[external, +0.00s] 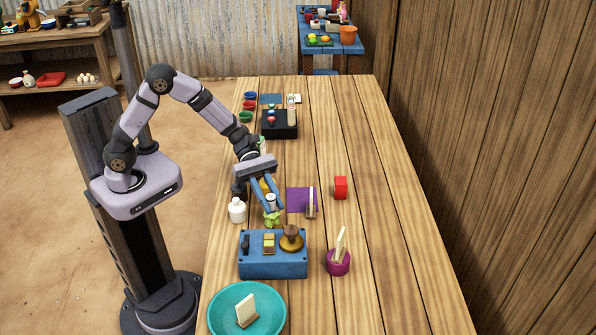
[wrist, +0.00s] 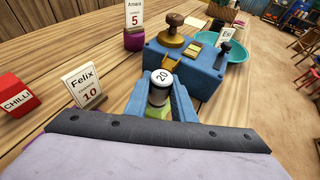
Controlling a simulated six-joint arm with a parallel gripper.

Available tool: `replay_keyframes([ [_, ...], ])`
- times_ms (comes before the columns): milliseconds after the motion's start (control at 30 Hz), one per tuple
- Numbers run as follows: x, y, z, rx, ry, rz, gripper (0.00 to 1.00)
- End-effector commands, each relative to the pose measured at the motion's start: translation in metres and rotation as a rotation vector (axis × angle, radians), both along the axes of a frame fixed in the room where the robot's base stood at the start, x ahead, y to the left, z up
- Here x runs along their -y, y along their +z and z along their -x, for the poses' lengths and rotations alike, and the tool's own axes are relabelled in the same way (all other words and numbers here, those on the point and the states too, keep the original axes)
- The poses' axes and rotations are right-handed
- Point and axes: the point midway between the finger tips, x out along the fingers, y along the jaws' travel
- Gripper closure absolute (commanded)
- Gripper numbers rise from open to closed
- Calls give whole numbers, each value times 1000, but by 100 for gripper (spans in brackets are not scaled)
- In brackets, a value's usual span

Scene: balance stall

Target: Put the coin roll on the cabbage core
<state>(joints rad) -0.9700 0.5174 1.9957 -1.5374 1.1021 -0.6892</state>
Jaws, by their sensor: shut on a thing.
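My gripper (external: 268,203) points down near the left edge of the wooden table, its blue fingers shut on the coin roll (wrist: 160,88). The roll is a short upright cylinder with a white top marked 20 and a darker side. In the external view the roll (external: 270,200) shows between the fingers. The green cabbage core (external: 271,219) is right below the roll. In the wrist view only part of the core (wrist: 158,112) shows, under the roll and between the fingers. I cannot tell whether the roll touches it.
A blue box (external: 272,265) with brass pieces stands just in front. A white bottle (external: 237,211) is close at left. A purple mat (external: 298,200) with a card, a red block (external: 341,188), a purple pot (external: 338,267) and a teal bowl (external: 215,310) are around. The table's right side is clear.

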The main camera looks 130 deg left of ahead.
Motion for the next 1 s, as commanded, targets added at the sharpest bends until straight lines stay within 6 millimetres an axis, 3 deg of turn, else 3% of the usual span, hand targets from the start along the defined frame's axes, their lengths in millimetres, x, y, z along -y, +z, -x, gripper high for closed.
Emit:
replay_keyframes([
  [200,0,-4,0,1,0,-1,100],
  [233,0,-4,0,0,0,0,73],
  [300,0,-3,0,0,0,0,59],
  [733,0,3,0,0,0,0,59],
  [1000,-13,14,32,1,4,-3,59],
])
